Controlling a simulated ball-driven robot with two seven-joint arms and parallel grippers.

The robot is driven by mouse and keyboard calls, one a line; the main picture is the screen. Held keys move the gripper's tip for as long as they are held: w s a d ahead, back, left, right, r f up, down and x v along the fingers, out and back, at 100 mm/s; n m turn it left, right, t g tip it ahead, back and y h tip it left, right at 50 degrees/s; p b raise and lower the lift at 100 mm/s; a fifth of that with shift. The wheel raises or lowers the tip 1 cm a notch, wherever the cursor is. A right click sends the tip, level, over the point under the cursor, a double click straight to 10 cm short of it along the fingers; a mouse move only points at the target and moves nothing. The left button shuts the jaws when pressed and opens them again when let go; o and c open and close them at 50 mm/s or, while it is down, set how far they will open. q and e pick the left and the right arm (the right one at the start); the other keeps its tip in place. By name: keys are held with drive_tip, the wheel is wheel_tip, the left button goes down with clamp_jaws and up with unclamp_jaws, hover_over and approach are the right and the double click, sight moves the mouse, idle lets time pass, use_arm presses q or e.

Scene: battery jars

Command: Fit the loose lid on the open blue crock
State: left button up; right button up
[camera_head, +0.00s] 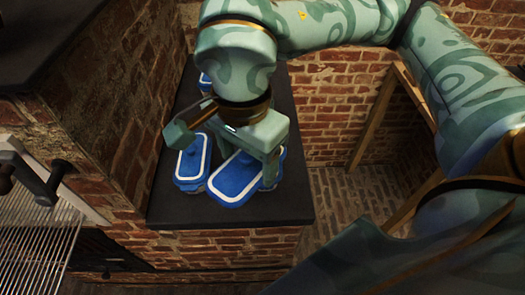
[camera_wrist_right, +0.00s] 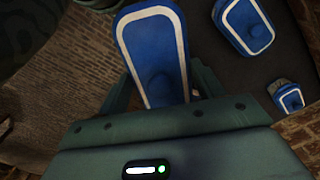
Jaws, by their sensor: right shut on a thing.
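A blue lid with a white border (camera_head: 236,182) is in my right gripper (camera_head: 246,160) in the head view. In the right wrist view the lid (camera_wrist_right: 152,48), with a round blue knob, lies between the gripper's fingers (camera_wrist_right: 163,85). The gripper is shut on it. A blue crock (camera_head: 271,184) shows partly behind the lid, to its right; the lid and gripper hide most of its top. The lid is turned relative to the crock and offset left of it. I cannot tell whether they touch. My left gripper is out of view.
A blue lidded crock (camera_head: 191,163) stands close to the left of the held lid. Another blue piece (camera_head: 204,81) is farther back, partly hidden by my arm. They stand on a dark counter (camera_head: 235,214) with a clear front strip. Brick walls border it.

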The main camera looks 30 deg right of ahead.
drive_tip(key=n, duration=0.4)
drive_tip(key=shift+s+a+n, duration=0.1)
drive_tip(key=shift+s+n, duration=0.15)
drive_tip(key=shift+n, duration=0.15)
drive_tip(key=shift+w+n, duration=0.15)
drive_tip(key=shift+n, duration=0.95)
drive_tip(key=shift+w+d+f, duration=0.2)
drive_tip(key=shift+n, duration=0.3)
drive_tip(key=w+d+f+b, duration=0.1)
drive_tip(key=w+d+f, duration=0.7)
drive_tip(key=w+d, duration=0.1)
drive_tip(key=shift+f+b, duration=0.3)
drive_tip(key=shift+f, duration=0.1)
drive_tip(key=shift+d+f, duration=0.1)
drive_tip(key=shift+f, duration=0.15)
drive_tip(key=f, duration=0.1)
drive_tip(key=f+b, duration=0.1)
drive_tip(key=f, duration=0.1)
drive_tip(key=shift+w+d+f, duration=0.2)
drive_tip(key=shift+f, duration=0.05)
